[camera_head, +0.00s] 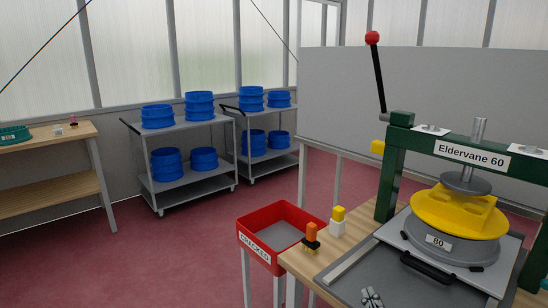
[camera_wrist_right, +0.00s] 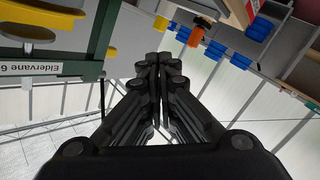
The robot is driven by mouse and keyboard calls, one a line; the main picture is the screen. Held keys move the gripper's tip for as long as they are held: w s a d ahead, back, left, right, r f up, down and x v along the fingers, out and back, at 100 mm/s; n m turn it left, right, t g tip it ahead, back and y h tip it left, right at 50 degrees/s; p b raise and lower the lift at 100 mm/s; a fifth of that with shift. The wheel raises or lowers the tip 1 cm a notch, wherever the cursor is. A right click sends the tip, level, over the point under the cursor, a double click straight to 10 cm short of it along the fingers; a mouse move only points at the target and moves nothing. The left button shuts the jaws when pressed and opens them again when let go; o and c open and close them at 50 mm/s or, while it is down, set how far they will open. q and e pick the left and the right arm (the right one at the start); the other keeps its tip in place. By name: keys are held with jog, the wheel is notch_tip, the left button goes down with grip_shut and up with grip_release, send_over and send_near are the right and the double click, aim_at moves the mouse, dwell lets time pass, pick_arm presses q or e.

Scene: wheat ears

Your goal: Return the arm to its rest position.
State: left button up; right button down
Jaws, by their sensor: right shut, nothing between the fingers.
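My right gripper (camera_head: 372,297) shows only as grey fingertips at the bottom edge of the head view, in front of the green press (camera_head: 390,165). In the right wrist view the right gripper (camera_wrist_right: 158,62) has its dark fingers together with nothing between them. That view is upside down, with the press frame (camera_wrist_right: 100,45) at its left. The rest of the right arm is hidden in the head view. My left gripper and arm do not show.
The press holds a yellow piece (camera_head: 455,210) over a grey disc marked 80. A red bin labelled CRACKED (camera_head: 262,252) stands left of the press table. Small orange and yellow-topped blocks (camera_head: 338,222) sit at the table's left edge. Trolleys (camera_head: 185,128) with blue tubs stand behind.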

jog(key=s+d+f+m+g, duration=0.25)
jog(key=s+f+g, duration=0.55)
jog(key=s+f, duration=0.5)
jog(key=s+a+f+g+y, duration=0.1)
jog(key=s+a+f+g, duration=0.2)
jog(key=s, duration=0.4)
jog(key=s+f+g, duration=0.3)
jog(key=s+f, duration=0.2)
jog(key=s, duration=0.2)
notch_tip(320, 180, down, 23)
jog(key=p, duration=0.2)
pick_arm(q)
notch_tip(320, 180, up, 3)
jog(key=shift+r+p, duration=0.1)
jog(key=shift+p, duration=0.45)
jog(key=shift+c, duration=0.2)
pick_arm(e)
jog(key=s+d+f+g, duration=0.2)
jog(key=s+d+f, duration=0.1)
jog(key=s+f, duration=1.2)
jog(key=s, duration=0.3)
jog(key=shift+f, duration=0.2)
